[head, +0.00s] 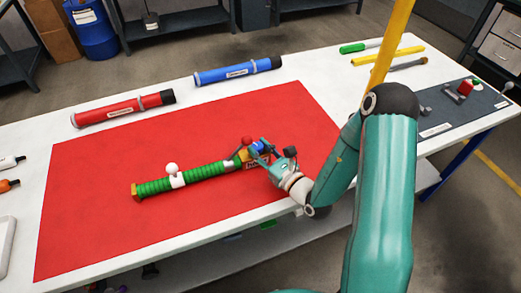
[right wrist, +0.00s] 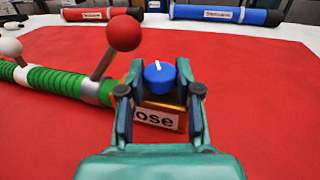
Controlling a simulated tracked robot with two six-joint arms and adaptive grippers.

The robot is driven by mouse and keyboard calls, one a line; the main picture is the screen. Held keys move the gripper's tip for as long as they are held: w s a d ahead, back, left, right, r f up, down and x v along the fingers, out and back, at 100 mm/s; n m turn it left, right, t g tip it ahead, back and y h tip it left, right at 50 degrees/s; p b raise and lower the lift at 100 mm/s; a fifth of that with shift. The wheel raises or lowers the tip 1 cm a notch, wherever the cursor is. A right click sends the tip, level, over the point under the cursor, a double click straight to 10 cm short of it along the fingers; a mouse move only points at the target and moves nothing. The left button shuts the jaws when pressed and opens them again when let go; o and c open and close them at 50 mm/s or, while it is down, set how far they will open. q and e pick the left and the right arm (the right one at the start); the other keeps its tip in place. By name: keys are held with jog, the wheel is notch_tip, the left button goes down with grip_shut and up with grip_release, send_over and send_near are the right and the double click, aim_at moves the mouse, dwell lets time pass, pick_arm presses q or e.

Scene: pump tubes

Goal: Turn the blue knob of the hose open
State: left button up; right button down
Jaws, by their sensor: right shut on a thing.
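The green ribbed hose (head: 158,187) lies on a red mat (head: 95,225), with a label partly reading "ose" on its brass end block (right wrist: 165,118). The blue knob (right wrist: 160,77) sits on top of that block, a white mark on its top pointing roughly away from me; in the head view it is mostly hidden by the gripper. A lever with a red ball (right wrist: 123,33) stands left of the knob. My right gripper (right wrist: 160,90) is around the knob, one finger on each side, shut on it. My left gripper does not show.
A red tube (head: 120,109) and a blue tube (head: 235,72) lie behind the mat on the white table. Another lever with a white ball (head: 172,168) stands on the hose. Tools lie at the back right. The mat around the hose is clear.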

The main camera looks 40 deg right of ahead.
jog(key=shift+a+m+h+p, duration=0.3)
jog(key=shift+m+h, duration=0.3)
jog(key=shift+h, duration=0.4)
jog(key=shift+d+m+h+p, duration=0.15)
jog(key=shift+m+h+p, duration=0.6)
jog(key=shift+h, duration=0.45)
jog(key=c, duration=0.8)
grip_release()
jog(key=shift+o, duration=0.2)
